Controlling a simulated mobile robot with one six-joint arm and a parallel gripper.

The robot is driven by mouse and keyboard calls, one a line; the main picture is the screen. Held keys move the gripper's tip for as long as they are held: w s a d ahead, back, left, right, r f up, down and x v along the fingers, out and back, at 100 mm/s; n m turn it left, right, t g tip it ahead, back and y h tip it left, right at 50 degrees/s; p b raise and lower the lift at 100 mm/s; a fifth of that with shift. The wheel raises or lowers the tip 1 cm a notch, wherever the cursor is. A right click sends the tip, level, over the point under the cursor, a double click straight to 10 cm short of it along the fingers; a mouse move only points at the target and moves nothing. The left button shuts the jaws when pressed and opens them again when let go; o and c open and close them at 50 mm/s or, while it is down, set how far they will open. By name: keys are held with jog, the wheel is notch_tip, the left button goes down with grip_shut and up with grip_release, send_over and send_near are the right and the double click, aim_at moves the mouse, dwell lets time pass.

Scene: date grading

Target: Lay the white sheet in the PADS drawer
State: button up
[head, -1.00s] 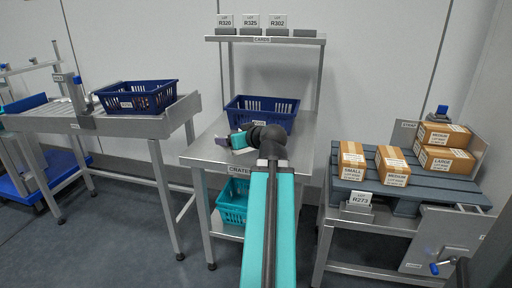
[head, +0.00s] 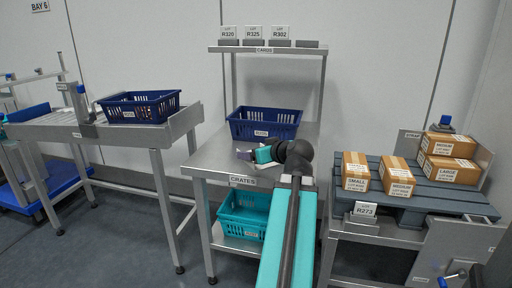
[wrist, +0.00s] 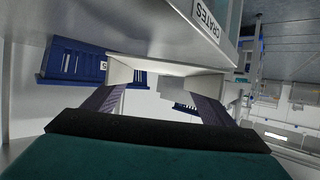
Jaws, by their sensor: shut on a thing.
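My gripper (head: 244,153) is above the steel table marked CRATES, at the end of my teal arm. In the wrist view its two dark fingers (wrist: 158,98) stand apart, with a pale flat piece (wrist: 165,66) spanning between their tips. I take this piece to be the white sheet, seen nearly edge-on; in the head view I cannot make it out. No drawer marked PADS can be read in either view.
A blue crate (head: 264,122) stands at the back of the CRATES table (head: 212,161), below the card shelf (head: 268,49). A teal crate (head: 242,213) is underneath. Another blue crate (head: 139,107) stands on the left bench. Boxes (head: 397,176) sit on the right pallet (head: 440,196).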

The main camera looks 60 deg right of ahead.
jog(key=shift+w+d+r+p, duration=0.25)
jog(key=shift+d+r+p, duration=0.05)
jog(key=shift+p, duration=1.1)
jog(key=d+p, duration=0.1)
jog(key=p, duration=0.5)
jog(key=shift+w, duration=0.35)
jog(key=p, duration=0.8)
jog(key=shift+w+d+f, duration=0.15)
jog(key=shift+d+f, duration=0.1)
jog(key=shift+w+d+f, duration=0.2)
jog(key=shift+w+d, duration=0.2)
jog(key=shift+d, duration=0.25)
jog(key=shift+w+d+f+p, duration=0.2)
jog(key=shift+w+d, duration=0.9)
jog(key=shift+d, duration=0.5)
jog(key=shift+w+d+f+p, duration=0.2)
jog(key=shift+w+d, duration=0.95)
jog(key=shift+d, duration=0.5)
jog(key=shift+w+d+f+p, duration=0.2)
jog(key=shift+w+d, duration=0.9)
jog(key=shift+d, duration=0.5)
jog(key=shift+f, duration=1.75)
jog(key=shift+f+b, duration=0.2)
jog(key=shift+b, duration=0.15)
